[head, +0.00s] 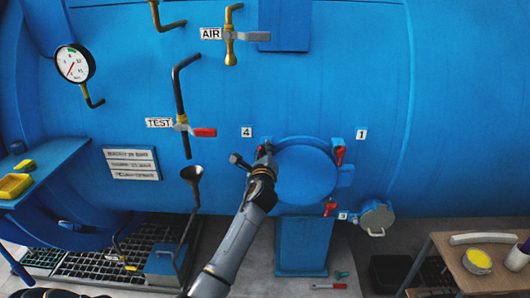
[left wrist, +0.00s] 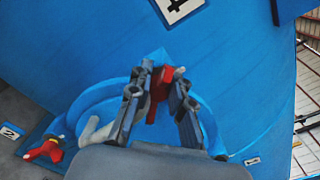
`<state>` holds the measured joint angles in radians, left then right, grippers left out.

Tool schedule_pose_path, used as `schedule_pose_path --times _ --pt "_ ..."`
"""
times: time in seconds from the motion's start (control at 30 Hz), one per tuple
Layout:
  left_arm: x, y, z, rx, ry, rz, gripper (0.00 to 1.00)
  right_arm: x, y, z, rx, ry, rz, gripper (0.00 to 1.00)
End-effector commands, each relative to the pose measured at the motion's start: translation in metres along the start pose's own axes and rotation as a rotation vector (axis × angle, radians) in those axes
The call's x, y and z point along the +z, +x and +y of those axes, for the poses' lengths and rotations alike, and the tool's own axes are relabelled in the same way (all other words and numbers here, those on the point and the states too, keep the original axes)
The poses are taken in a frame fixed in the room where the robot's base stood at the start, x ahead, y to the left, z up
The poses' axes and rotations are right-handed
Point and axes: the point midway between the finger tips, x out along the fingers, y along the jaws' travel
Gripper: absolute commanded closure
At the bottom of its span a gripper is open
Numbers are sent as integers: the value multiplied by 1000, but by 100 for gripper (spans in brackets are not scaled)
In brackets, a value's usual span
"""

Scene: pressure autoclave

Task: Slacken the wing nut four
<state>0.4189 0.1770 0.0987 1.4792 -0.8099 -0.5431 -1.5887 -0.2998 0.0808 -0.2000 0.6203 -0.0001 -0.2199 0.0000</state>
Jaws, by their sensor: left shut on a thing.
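The round blue hatch cover (head: 305,175) sits on the blue vessel. The label 4 (head: 246,132) is at its upper left; this label also shows in the left wrist view (left wrist: 178,8). My left gripper (head: 262,157) is at the cover's upper left edge, just below that label, and hides most of the nut in the head view. In the left wrist view the red wing nut four (left wrist: 160,92) is between the fingers of my left gripper (left wrist: 162,85), which is shut on it. My right gripper is not in view.
Other red wing nuts are at label 1 (head: 340,155) and at the cover's lower right (head: 330,207). A round grey flange (head: 377,217) stands right of the cover. A wooden table (head: 448,254) is at lower right.

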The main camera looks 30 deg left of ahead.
Motion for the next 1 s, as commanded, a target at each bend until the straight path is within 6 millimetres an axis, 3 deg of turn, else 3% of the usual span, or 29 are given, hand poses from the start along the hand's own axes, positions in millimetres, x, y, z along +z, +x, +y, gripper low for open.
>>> schedule_pose_path --times 1.0 --pt "-6 0 10 2 -971 0 100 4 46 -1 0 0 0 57"
